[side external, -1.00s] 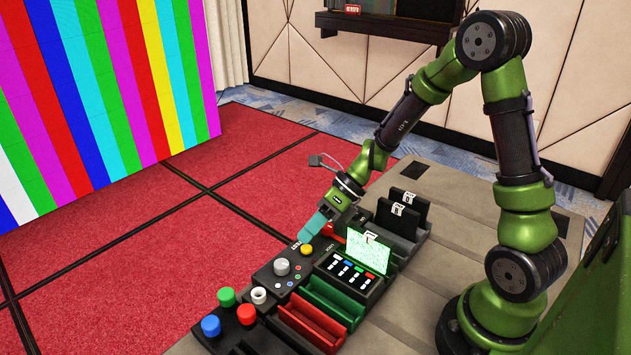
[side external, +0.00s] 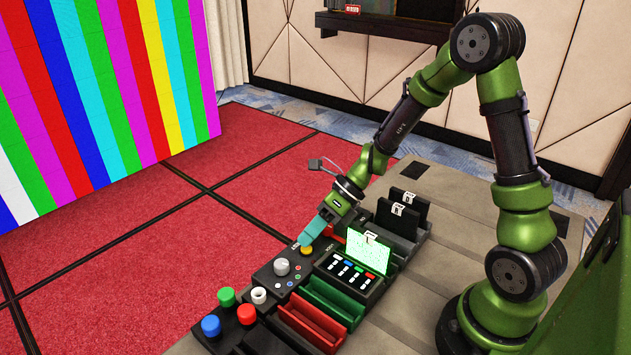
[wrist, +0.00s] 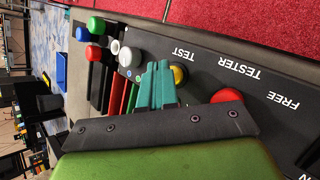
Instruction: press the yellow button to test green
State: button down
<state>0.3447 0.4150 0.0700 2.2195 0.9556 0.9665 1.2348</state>
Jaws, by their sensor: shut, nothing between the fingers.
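The yellow button (side external: 306,249) sits on the black tester panel (side external: 262,273), beside the word TEST. It also shows in the wrist view (wrist: 179,75), partly hidden by the teal fingers. My gripper (side external: 305,244) is shut and empty, with its teal fingertips right at the yellow button in the side view. In the wrist view my gripper's fingers (wrist: 158,75) lie together next to the button. I cannot tell whether they touch it. A green-lit card (side external: 368,252) stands upright in a slot on the panel beside it.
A grey-white knob (side external: 281,267) is close to the yellow button. A red button (wrist: 227,96) lies on its other side. Green, blue and red knobs (side external: 211,326) stand at the near end. Red and green trays (side external: 331,301) and black cards (side external: 407,209) line the table side. The video wall (side external: 110,95) shows coloured stripes.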

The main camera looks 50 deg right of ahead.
aim_at(311, 246)
jog(key=shift+f, duration=0.5)
dwell(0.5)
jog(key=shift+r, duration=0.95)
jog(key=shift+r, duration=2.5)
